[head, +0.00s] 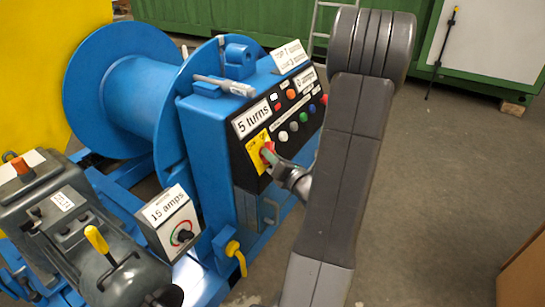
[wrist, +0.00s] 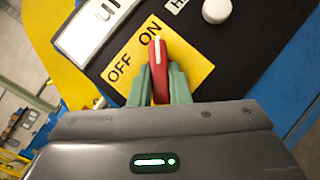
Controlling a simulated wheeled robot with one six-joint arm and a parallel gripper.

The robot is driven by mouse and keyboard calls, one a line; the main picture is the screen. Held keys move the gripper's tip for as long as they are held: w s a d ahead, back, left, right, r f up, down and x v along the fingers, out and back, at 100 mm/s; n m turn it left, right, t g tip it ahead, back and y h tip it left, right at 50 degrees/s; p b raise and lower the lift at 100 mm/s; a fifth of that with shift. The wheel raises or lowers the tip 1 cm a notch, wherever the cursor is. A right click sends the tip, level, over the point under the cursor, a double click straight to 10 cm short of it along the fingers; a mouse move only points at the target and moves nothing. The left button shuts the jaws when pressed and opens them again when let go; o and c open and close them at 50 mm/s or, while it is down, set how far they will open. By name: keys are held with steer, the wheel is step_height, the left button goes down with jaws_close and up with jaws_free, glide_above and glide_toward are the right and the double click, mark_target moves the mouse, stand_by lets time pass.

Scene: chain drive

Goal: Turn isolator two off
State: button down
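A red isolator handle (wrist: 158,72) with a white line sits on a yellow plate (wrist: 193,72) marked OFF and ON. In the wrist view its tip points at the word ON. The yellow plate also shows in the head view (head: 254,157), on the black front panel of the blue machine. My gripper (wrist: 160,88) has its green fingers on either side of the handle, close against it, and appears shut on it. In the head view my gripper (head: 270,156) is at the panel and partly covers the handle. No isolator number is readable.
The black panel (head: 285,108) carries a "5 turns" display (head: 252,118) and several coloured buttons and lamps close to the handle. A "15 amps" box (head: 172,222), a blue drum (head: 125,90) and a yellow-handled lever (head: 97,240) stand to the left.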

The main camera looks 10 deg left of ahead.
steer(key=shift+f+n+b, duration=0.1)
steer(key=shift+n+b, duration=0.2)
steer(key=n+y+b, duration=0.1)
steer(key=n+g+y+b, duration=0.1)
steer(key=n, duration=0.1)
steer(key=shift+w+d+f, duration=0.1)
steer(key=shift+w+f, duration=0.05)
steer(key=shift+f, duration=0.05)
steer(key=n+g+y, duration=0.1)
steer(key=n+g, duration=0.3)
steer(key=n, duration=0.3)
steer(key=w+n+g+y+b, duration=0.1)
steer(key=n+g, duration=0.3)
steer(key=n, duration=0.3)
steer(key=n+g+y, duration=0.1)
steer(key=n+g, duration=0.3)
steer(key=n, duration=0.3)
steer(key=shift+w+d+r+g, duration=0.2)
steer(key=shift+r+g, duration=0.1)
steer(key=shift+g, duration=0.1)
steer(key=shift+n, duration=0.5)
steer(key=c, duration=1.4)
jaws_free()
steer(key=shift+o, duration=0.2)
